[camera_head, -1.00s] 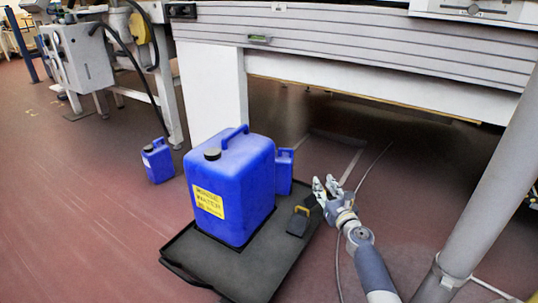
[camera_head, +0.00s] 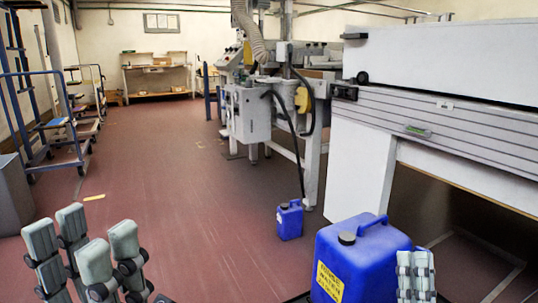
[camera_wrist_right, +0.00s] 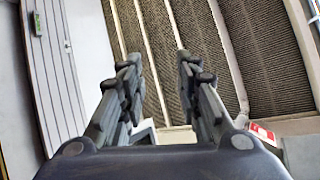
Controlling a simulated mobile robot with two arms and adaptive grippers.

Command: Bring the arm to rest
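My left gripper (camera_head: 84,245) stands at the lower left of the head view, its fingers spread apart with nothing between them. My right gripper (camera_head: 416,272) shows at the lower right, partly cut off, overlapping the right side of the large blue jug (camera_head: 362,262) in the picture; I cannot tell whether they touch. In the right wrist view my right gripper (camera_wrist_right: 157,72) has its two sides apart and holds nothing. The fingers point up toward a ribbed, ceiling-like surface. Both forearms are mostly out of view.
A small blue jug (camera_head: 289,220) stands on the floor behind the large one. The white tunnel housing (camera_head: 450,130) fills the right side. Wheeled racks (camera_head: 45,120) stand at the left, a grey bin (camera_head: 14,195) below them.

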